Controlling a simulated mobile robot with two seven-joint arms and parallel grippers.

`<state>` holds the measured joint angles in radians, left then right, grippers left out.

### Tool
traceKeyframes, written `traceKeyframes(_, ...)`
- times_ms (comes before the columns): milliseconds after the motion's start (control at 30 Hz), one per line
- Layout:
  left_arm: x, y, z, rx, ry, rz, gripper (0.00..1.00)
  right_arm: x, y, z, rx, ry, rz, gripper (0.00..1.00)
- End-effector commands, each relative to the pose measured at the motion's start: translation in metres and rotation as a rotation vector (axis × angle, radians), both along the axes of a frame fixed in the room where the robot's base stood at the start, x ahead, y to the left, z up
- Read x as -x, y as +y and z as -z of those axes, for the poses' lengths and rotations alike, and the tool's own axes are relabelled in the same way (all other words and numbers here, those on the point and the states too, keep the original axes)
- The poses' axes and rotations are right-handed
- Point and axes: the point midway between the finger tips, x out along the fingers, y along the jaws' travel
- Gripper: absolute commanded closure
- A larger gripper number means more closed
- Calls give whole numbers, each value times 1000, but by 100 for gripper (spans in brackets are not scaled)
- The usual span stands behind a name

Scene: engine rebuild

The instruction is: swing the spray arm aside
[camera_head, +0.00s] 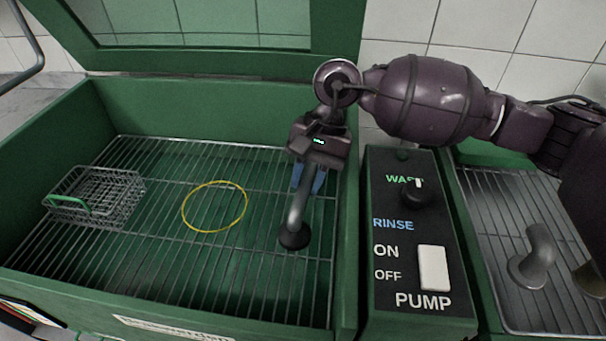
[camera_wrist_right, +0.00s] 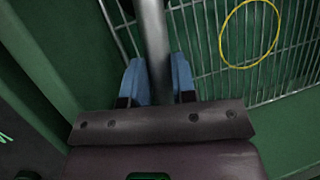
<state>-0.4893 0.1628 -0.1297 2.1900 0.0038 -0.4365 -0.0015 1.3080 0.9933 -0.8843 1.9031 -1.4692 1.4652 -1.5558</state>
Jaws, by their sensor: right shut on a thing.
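The spray arm is a grey metal tube (camera_head: 298,206) with a dark round nozzle (camera_head: 293,236) at its lower end. It hangs over the wire rack on the right side of the green wash basin. My right gripper (camera_head: 309,178) reaches down over the basin's right wall. Its blue fingers are shut on the tube, one on each side, as the right wrist view (camera_wrist_right: 159,83) shows. The tube's upper part is hidden behind my gripper in the head view. My left gripper is not in view.
A yellow ring (camera_head: 246,205) lies on the rack (camera_head: 150,260), left of the nozzle. A wire basket (camera_head: 112,190) with a green handle stands at the far left. The control panel (camera_head: 385,215) is right of the basin, beside a second rack with a grey curved part (camera_head: 533,262).

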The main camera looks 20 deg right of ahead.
Motion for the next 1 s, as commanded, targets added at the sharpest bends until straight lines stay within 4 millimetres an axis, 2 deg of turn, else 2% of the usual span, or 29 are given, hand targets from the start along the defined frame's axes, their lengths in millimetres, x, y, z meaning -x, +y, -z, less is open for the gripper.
traceKeyframes(233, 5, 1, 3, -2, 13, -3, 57, -1, 0, 1, 1, 0, 2, 100)
traceKeyframes(267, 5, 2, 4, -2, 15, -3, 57, -1, 0, 1, 1, -1, 2, 70)
traceKeyframes(400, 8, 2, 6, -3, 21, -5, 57, -1, 0, 0, 1, 0, 2, 49)
traceKeyframes(767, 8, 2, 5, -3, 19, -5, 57, -2, -2, -6, 0, -3, 3, 49)
traceKeyframes(1000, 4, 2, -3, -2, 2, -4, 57, -11, -14, -40, 1, -8, 4, 49)
